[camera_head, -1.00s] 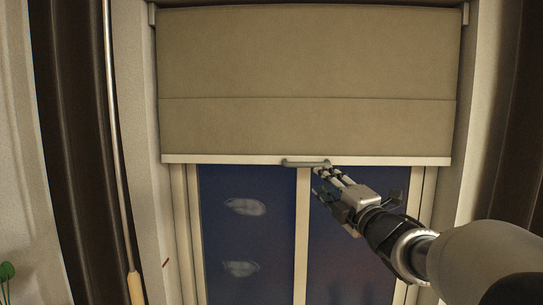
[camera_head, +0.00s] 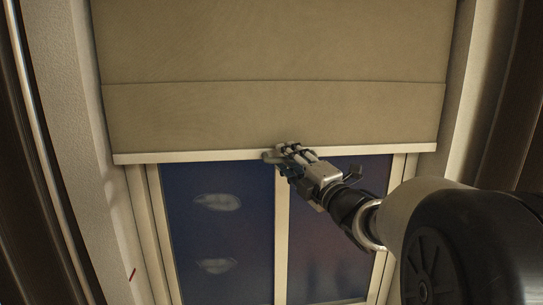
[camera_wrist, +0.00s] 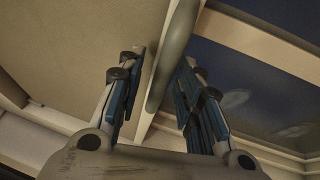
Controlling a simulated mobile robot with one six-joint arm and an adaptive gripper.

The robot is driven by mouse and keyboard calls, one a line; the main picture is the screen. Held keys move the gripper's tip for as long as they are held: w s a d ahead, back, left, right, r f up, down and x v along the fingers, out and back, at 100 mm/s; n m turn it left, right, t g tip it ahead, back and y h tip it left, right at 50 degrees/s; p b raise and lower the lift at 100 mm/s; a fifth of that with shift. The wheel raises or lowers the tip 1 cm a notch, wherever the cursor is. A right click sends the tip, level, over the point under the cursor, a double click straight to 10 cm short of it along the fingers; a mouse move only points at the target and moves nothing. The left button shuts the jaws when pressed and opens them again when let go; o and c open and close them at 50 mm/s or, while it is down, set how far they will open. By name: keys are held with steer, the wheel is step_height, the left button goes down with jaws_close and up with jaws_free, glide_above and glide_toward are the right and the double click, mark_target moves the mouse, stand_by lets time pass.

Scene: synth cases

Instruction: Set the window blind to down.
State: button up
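The beige window blind (camera_head: 270,115) hangs partly lowered, covering the upper part of the window. A pale bottom bar (camera_head: 190,157) runs along its lower edge. A grey handle (camera_head: 269,157) sits near the middle of that bar, and it also shows in the wrist view (camera_wrist: 172,62). My gripper (camera_head: 284,152) is at the handle, reaching in from the lower right. In the wrist view its blue-padded fingers (camera_wrist: 158,75) are apart, one on each side of the handle bar. A gap shows on the left side; contact on the right side is unclear.
Dark window panes (camera_head: 215,235) with a pale upright mullion (camera_head: 281,240) lie below the blind. Pale window reveals (camera_head: 80,130) and dark curtain-like strips stand at both sides.

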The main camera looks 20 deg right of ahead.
steer(key=shift+s, duration=0.15)
steer(key=shift+c, duration=0.2)
steer(key=shift+c, duration=0.7)
jaws_close()
